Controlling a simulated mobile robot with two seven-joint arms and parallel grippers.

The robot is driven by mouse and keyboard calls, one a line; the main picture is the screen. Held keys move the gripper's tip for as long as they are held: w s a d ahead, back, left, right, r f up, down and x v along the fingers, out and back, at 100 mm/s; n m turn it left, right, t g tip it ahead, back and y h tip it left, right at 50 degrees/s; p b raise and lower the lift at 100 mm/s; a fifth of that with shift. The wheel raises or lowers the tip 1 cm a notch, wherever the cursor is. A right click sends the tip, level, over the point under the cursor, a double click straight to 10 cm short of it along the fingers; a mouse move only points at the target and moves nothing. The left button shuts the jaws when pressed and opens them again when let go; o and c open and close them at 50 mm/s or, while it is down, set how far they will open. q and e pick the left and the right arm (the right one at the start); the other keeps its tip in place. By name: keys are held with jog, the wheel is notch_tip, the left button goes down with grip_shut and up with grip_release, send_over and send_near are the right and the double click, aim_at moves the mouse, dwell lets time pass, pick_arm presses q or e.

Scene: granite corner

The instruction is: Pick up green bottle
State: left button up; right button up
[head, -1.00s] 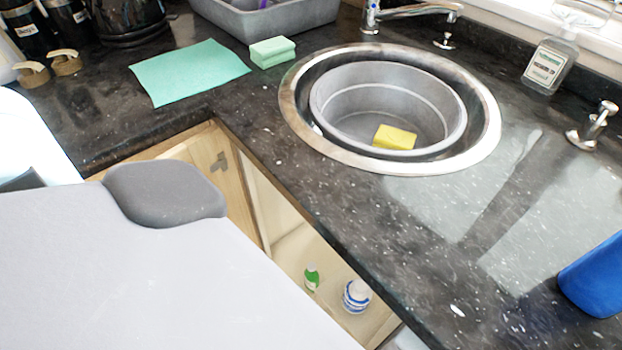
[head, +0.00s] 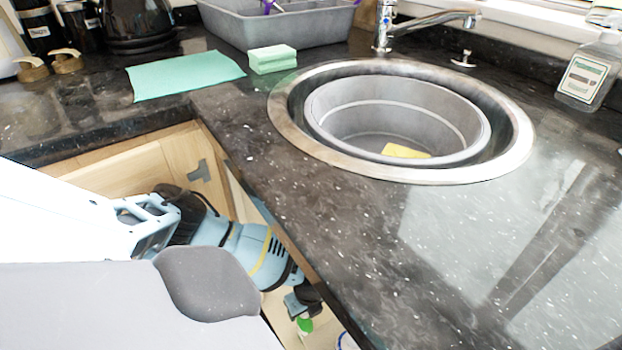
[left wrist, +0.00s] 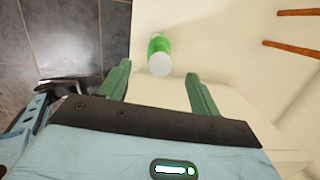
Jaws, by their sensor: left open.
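The green bottle (head: 305,325) shows only in part in the head view, low inside the open cupboard under the counter. In the left wrist view the green bottle (left wrist: 159,45) has a white cap facing the camera. It lies ahead of my left gripper (left wrist: 159,79), roughly centred between the two green fingers and beyond their tips. The fingers are apart with nothing held. In the head view my left gripper (head: 302,298) is at the cupboard opening, just above the bottle and partly hiding it. My right gripper is in neither view.
The dark counter (head: 290,190) edge runs close beside my left arm. A wooden cupboard door (head: 185,160) stands behind the arm. A blue-and-white container (head: 347,341) is partly visible right of the bottle. The round sink (head: 510,150) holds a grey basin and yellow sponge.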

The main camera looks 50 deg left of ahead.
aim_at(305, 317)
pick_arm(q)
jog(key=shift+w+a+f+b, duration=0.15)
jog(key=shift+f+b, duration=0.1)
jog(key=shift+f, duration=0.45)
jog(key=shift+s+a+f+b, duration=0.1)
jog(key=shift+f+b, duration=0.15)
jog(key=shift+f, duration=0.4)
jog(key=shift+a+f+b, duration=0.15)
jog(key=shift+f+b, duration=0.55)
jog(key=shift+f, duration=0.6)
jog(key=shift+a+f+b, duration=0.1)
jog(key=shift+f+b, duration=0.55)
jog(key=shift+f, duration=0.65)
jog(key=shift+r, duration=0.1)
grip_shut()
